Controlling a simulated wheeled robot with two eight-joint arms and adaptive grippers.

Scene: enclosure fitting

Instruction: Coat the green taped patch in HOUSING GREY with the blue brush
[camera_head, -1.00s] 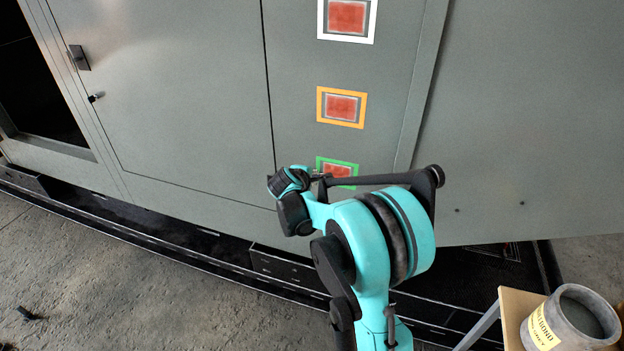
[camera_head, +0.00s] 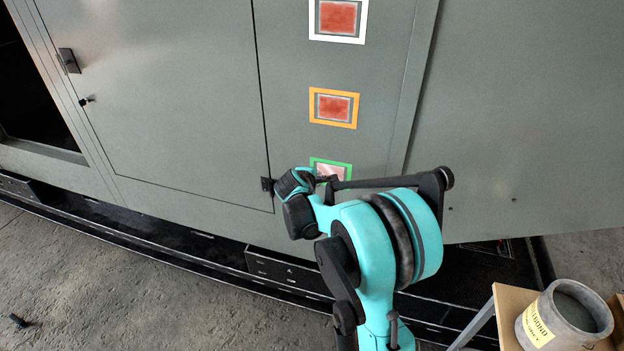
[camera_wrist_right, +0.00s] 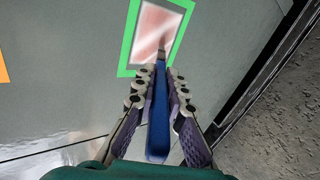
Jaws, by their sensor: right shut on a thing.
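The green taped patch (camera_head: 330,171) is the lowest of three framed patches on the grey enclosure. My right arm partly covers it in the head view. In the right wrist view its green tape (camera_wrist_right: 127,45) frames a pale surface with pinkish-red streaks showing through. My right gripper (camera_wrist_right: 159,74) is shut on the blue brush (camera_wrist_right: 157,125). The brush points away from the gripper, and its tip lies over the patch near the right tape edge. I cannot tell whether the bristles touch. My left gripper is not in view.
An orange-taped red patch (camera_head: 333,108) and a white-taped red patch (camera_head: 338,18) sit above. A grey pot (camera_head: 566,318) with a yellow label stands on a small wooden-topped stand (camera_head: 505,300) at lower right. A door latch (camera_head: 69,61) juts out at upper left.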

